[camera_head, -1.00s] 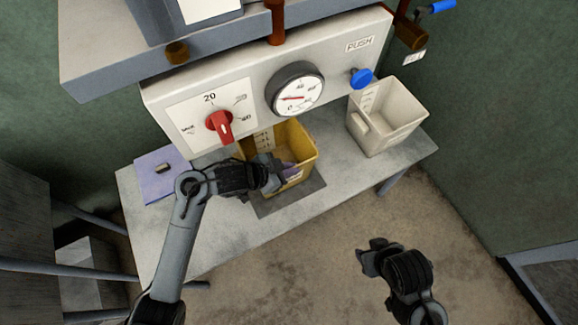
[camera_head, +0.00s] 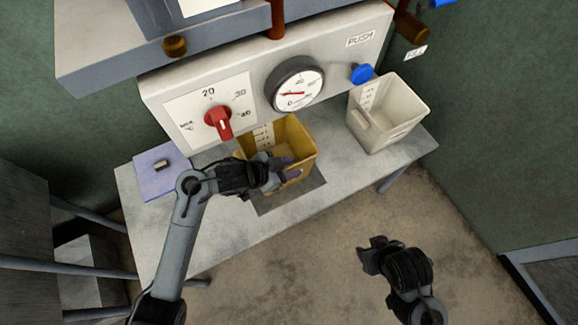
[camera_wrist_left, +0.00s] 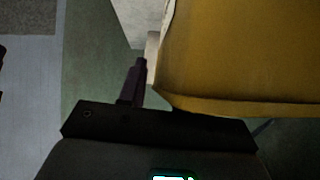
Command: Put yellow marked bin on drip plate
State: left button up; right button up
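The yellow bin (camera_head: 299,150) stands upright under the machine's front panel, at the back part of the dark drip plate (camera_head: 283,200). Its wall (camera_wrist_left: 240,60) fills the upper right of the left wrist view. My left gripper (camera_head: 287,168) is at the bin's front side, with two purple fingers showing apart in the head view. In the left wrist view one finger (camera_wrist_left: 134,82) shows left of the bin wall; the other is hidden. My right gripper (camera_head: 372,256) hangs over the floor, away from the bins; its finger opening is unclear.
A white bin (camera_head: 400,128) stands on the right of the grey table (camera_head: 215,240). A purple pad (camera_head: 158,183) with a small object lies on the left. The panel carries a red knob (camera_head: 219,121), a dial (camera_head: 296,88) and a blue button (camera_head: 362,73).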

pick_arm(q)
jog(key=shift+a+r, duration=0.1)
jog(key=shift+r, duration=0.2)
jog(key=p+v, duration=0.6)
jog(key=v, duration=0.5)
jog(key=s+a+f+n+y, duration=0.2)
jog(key=s+a+n+y, duration=0.2)
jog(key=s+a+n, duration=0.2)
jog(key=s+a+f+n+g+y, duration=0.1)
jog(key=s+a+n+y, duration=0.4)
jog(key=s+a, duration=0.6)
jog(key=s+f+n, duration=0.1)
jog(key=s, duration=0.1)
jog(key=shift+s, duration=0.35)
